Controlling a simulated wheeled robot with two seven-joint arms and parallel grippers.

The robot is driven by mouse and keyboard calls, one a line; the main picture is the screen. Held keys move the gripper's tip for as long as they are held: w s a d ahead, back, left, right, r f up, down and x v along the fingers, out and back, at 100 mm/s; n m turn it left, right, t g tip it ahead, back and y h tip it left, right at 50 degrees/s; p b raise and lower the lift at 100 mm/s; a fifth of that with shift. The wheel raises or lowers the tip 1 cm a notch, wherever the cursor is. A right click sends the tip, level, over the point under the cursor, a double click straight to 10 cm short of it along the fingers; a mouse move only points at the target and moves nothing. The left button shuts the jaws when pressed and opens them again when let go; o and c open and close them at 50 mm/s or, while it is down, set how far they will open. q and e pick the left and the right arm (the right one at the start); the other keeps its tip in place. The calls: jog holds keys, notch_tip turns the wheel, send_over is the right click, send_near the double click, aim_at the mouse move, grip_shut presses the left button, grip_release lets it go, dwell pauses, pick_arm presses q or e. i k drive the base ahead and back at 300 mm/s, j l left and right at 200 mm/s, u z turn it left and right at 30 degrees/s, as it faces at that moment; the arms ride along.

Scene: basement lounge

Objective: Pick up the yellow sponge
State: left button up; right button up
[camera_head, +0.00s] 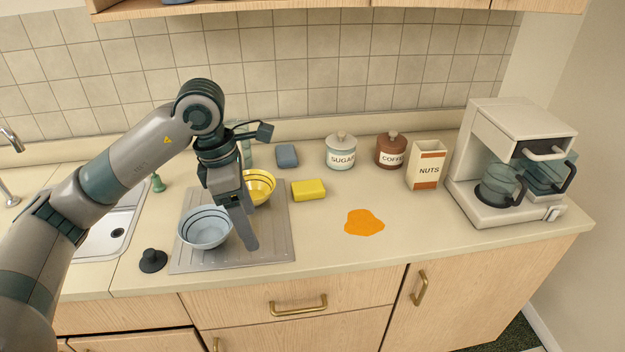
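The yellow sponge (309,190) lies flat on the counter, just right of the grey drying tray (281,257) and in full view. My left gripper (245,228) points down over the tray, to the left of and nearer than the sponge, and is apart from it. Its fingers overlap in this view, so I cannot tell whether they are open or shut. No object shows between them. My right gripper is not in view.
A light blue bowl (204,228) and a yellow bowl (259,186) stand on the tray by my gripper. A blue-grey sponge (287,156) lies behind the yellow one. An orange spill (364,222) is to the right. A sugar jar (341,151) stands behind. The counter in front is clear.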

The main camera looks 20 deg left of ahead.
aim_at(311, 189)
jog(key=i, duration=1.05)
